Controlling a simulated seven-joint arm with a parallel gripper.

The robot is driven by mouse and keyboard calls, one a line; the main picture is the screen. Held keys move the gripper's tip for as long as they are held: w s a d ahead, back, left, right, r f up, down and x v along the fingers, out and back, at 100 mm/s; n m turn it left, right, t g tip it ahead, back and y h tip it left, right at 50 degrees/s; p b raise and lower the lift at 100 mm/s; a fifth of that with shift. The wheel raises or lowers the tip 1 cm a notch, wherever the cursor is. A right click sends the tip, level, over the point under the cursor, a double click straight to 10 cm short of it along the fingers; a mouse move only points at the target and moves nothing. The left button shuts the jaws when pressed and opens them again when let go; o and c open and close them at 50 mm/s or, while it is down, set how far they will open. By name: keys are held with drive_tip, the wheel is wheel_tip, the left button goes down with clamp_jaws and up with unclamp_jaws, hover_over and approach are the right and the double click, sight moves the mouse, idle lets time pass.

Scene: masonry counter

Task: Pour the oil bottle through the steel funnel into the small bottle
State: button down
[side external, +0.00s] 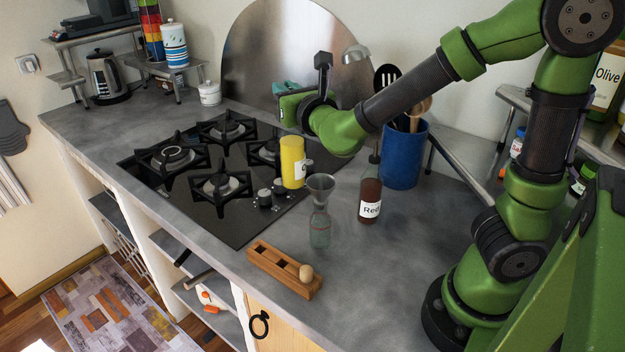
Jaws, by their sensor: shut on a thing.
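The yellow oil bottle (292,164), with a white label partly turned away, is close to upright near the hob's right edge. My gripper (291,128) is shut on its upper part; the fingers are mostly hidden. Whether the bottle's base touches the counter I cannot tell. The steel funnel (321,184) sits upright in the mouth of the small clear bottle (320,230), which stands on the counter in front of and to the right of the oil bottle. The small bottle looks empty.
A dark red bottle (370,196) labelled "Red" stands right of the funnel, before a blue utensil pot (404,160). A wooden block (284,270) with a round-topped stopper (306,273) lies near the front edge. The hob (210,185) is at left. Counter right of the block is clear.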

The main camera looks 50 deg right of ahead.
sight(285, 132)
drive_tip(key=a+y, duration=0.1)
drive_tip(key=s+a+r+n+y, duration=0.1)
drive_tip(key=shift+s+a+r+n+t, duration=0.2)
drive_tip(key=shift+s+a+n+t, duration=0.1)
drive_tip(key=shift+a+t, duration=0.1)
drive_tip(key=w+a+f+m+g+h, duration=0.3)
drive_tip(key=m+h, duration=0.1)
drive_tip(key=h, duration=0.2)
drive_tip(key=s+a+f+m+g+h, duration=0.1)
drive_tip(key=s+f+m+g+h, duration=0.1)
drive_tip(key=s+m+g, duration=0.4)
drive_tip(key=s+a+f+m+g+h, duration=0.1)
drive_tip(key=s+f+m+g+h, duration=0.2)
drive_tip(key=s+g, duration=0.4)
drive_tip(key=shift+a+f+m+g+h, duration=0.3)
drive_tip(key=shift+m+g+h, duration=0.4)
drive_tip(key=shift+m+g, duration=0.75)
